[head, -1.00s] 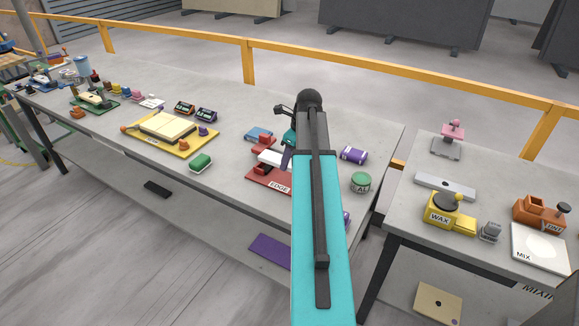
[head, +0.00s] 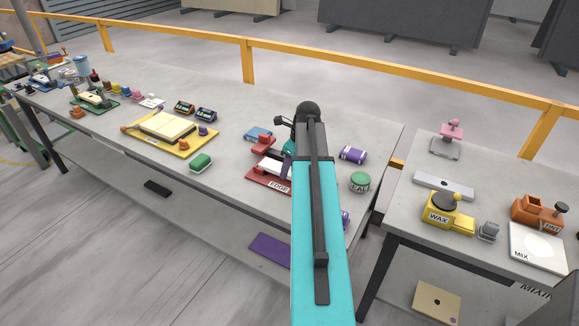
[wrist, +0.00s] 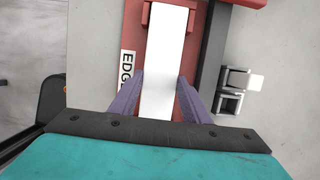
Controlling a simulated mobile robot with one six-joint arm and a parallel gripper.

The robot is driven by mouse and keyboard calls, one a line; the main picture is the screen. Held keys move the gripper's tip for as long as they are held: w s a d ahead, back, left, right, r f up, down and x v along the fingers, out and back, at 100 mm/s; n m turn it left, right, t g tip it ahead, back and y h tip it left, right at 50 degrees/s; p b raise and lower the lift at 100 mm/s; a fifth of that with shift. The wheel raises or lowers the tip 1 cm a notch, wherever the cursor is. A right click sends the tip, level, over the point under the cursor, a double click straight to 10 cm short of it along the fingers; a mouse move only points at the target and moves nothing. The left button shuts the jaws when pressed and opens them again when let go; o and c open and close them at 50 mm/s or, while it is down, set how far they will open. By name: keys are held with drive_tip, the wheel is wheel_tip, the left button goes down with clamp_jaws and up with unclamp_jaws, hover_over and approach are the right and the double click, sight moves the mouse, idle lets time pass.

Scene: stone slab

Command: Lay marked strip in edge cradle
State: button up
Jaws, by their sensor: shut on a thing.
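The white strip (wrist: 165,50) lies lengthwise between the purple fingers of my gripper (wrist: 161,80), which is shut on it. No mark shows on the visible part of the strip. The red edge cradle (wrist: 128,28), with its EDGE label, is directly under the strip in the wrist view. The strip's far end overlaps a raised red block; I cannot tell whether it rests fully on the cradle. In the head view the cradle (head: 262,181) and strip (head: 270,167) show left of my arm, which hides their right side and most of my gripper.
A dark bar (wrist: 212,50) runs along the cradle's right side in the wrist view, with a small grey-and-white item (wrist: 236,88) beyond. In the head view a blue box (head: 257,134), green block (head: 201,162), green tin (head: 360,182) and purple roll (head: 353,155) stand nearby.

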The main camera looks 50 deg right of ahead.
drive_tip(key=shift+f, duration=0.1)
drive_tip(key=o, duration=1.5)
drive_tip(key=shift+r, duration=0.2)
drive_tip(key=b+v, duration=0.2)
drive_tip(key=v, duration=1)
